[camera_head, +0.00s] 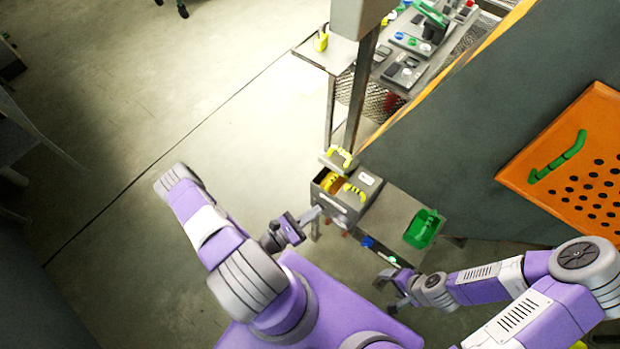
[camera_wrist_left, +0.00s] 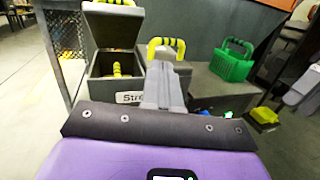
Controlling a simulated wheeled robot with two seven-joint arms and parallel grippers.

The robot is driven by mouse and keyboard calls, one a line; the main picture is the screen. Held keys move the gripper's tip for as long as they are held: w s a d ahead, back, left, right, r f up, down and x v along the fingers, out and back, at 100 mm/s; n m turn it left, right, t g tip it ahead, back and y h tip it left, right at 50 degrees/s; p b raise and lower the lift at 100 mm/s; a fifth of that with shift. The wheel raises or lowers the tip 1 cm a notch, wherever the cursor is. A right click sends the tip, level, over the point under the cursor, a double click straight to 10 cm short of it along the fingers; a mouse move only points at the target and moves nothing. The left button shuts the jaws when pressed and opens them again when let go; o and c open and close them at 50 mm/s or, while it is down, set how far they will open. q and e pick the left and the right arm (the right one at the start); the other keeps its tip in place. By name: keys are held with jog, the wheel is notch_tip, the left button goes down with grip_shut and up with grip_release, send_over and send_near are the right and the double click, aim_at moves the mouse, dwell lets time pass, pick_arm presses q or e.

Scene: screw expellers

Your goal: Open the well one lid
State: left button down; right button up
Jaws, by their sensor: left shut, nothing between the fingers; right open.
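A grey box (camera_head: 335,202) with two wells stands beside the dark machine. Its left well is open, with the lid (camera_head: 336,163) tipped up and a yellow handle on it. The open lid also shows in the left wrist view (camera_wrist_left: 113,22), with a yellow object (camera_wrist_left: 117,70) inside the well. The other lid (camera_wrist_left: 181,68) is down, with a yellow handle (camera_wrist_left: 165,45). I cannot read which well is one. My left gripper (camera_head: 314,213) is shut and empty, in front of the box's front side. My right gripper (camera_head: 386,280) is open and empty, low in front of the grey table.
A green basket (camera_head: 423,228) stands on the grey table (camera_head: 385,222) right of the box. An orange perforated panel (camera_head: 575,165) with a green handle is on the dark machine (camera_head: 450,145). A post (camera_head: 361,95) rises behind the box. The floor at left is clear.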

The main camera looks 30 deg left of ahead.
pick_arm(q)
jog(key=s+a+f+n+y, duration=0.1)
jog(key=a+n+y, duration=0.2)
jog(key=a+y, duration=0.15)
jog(key=shift+n+t, duration=0.3)
jog(key=shift+t, duration=0.3)
jog(key=shift+w+a+r+b, duration=0.1)
jog(key=shift+w+r+b, duration=0.45)
jog(key=shift+w, duration=1.4)
jog(key=shift+w+a+r+b, duration=0.1)
jog(key=shift+w+r+b, duration=0.2)
jog(key=shift+w+r, duration=1.1)
jog(key=shift+w+r+b, duration=0.1)
jog(key=shift+w+b, duration=0.3)
jog(key=shift+w, duration=2.1)
jog(key=shift+y, duration=0.35)
